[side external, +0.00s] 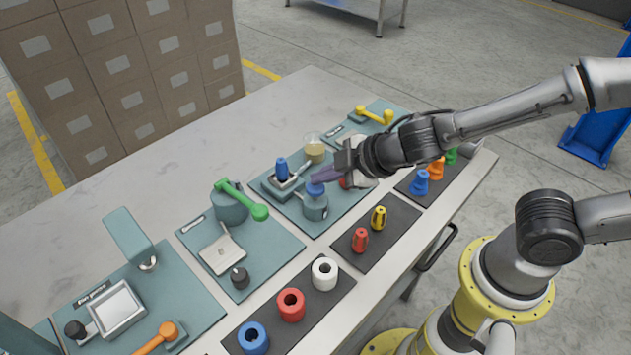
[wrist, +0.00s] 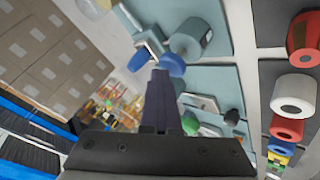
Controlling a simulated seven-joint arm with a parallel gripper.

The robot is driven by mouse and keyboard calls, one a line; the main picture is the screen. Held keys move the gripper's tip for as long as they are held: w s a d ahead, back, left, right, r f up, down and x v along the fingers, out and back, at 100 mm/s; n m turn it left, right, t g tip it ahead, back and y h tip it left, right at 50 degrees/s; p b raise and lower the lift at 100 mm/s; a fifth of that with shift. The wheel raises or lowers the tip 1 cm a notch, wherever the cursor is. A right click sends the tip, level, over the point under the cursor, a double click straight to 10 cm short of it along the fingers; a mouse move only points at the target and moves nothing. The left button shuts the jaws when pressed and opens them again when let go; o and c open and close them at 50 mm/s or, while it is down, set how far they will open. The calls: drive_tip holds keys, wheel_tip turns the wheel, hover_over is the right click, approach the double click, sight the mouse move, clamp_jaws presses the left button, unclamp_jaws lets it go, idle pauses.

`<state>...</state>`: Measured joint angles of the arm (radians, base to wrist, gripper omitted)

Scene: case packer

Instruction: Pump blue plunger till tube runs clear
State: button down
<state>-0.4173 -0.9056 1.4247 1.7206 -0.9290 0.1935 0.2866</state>
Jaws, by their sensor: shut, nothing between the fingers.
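The blue plunger (side external: 316,188) is a round blue cap on top of a grey-blue cylindrical pump body (side external: 315,208), standing on a teal mat. My gripper (side external: 318,177) has its dark purple fingers closed together and empty, with the tips at the cap's top. In the wrist view the fingertips (wrist: 161,73) overlap the edge of the blue cap (wrist: 173,64); I cannot tell whether they touch it. The pump body (wrist: 188,38) shows beyond. A beaker of yellowish liquid (side external: 315,151) stands behind the pump. I cannot make out a tube.
A blue-knobbed fixture (side external: 282,169) stands just left of the pump. A green-handled valve pot (side external: 231,205) is further left. Red and yellow pegs (side external: 360,240) stand on a dark mat in front. Coloured rings (side external: 291,305) lie at the near edge. Bare table lies behind the mats.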

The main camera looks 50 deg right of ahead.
sight(322, 187)
drive_tip(key=shift+r, duration=0.9)
drive_tip(key=shift+r, duration=2.55)
